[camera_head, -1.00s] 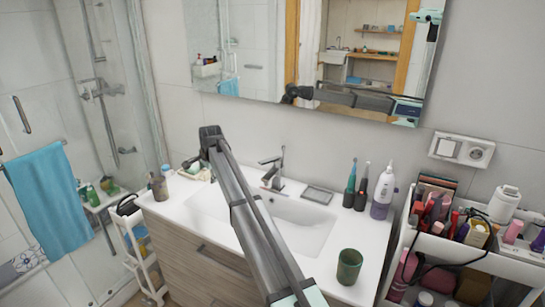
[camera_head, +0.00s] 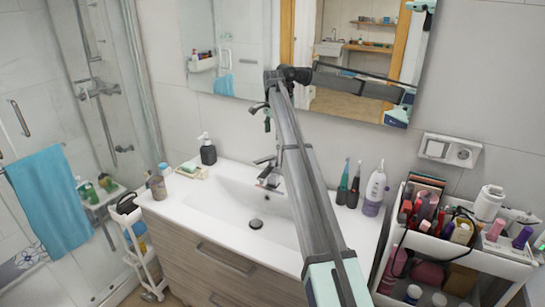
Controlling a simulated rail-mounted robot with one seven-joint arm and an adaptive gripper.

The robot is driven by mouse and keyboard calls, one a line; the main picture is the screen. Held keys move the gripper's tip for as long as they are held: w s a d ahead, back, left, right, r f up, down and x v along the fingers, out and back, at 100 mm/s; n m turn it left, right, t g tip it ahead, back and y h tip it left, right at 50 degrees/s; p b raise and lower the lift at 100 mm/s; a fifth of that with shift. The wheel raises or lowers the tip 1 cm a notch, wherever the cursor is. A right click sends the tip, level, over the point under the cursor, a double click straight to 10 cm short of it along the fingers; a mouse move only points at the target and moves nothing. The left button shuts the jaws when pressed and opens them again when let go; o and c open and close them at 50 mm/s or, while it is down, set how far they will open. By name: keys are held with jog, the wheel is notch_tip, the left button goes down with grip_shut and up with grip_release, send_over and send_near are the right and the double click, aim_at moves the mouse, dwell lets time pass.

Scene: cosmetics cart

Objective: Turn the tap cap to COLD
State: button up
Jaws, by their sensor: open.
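The chrome tap (camera_head: 267,168) stands at the back of the white sink, just left of my arm. Its lever cap is on top, partly beside the arm; I cannot make out any hot or cold mark. My gripper (camera_head: 262,114) is small and dark in this view, hanging from the far end of my arm. It is open and empty, in the air above the tap and apart from it in the picture.
A dark soap dispenser (camera_head: 208,150) and a soap dish (camera_head: 191,170) stand left of the basin (camera_head: 225,203). A loaded cosmetics cart (camera_head: 455,265) is at the far right. The mirror (camera_head: 235,50) hangs behind.

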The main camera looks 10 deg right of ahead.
aim_at(273, 156)
notch_tip(273, 156, down, 13)
jog(key=p, duration=0.4)
jog(key=shift+r, duration=0.2)
grip_shut()
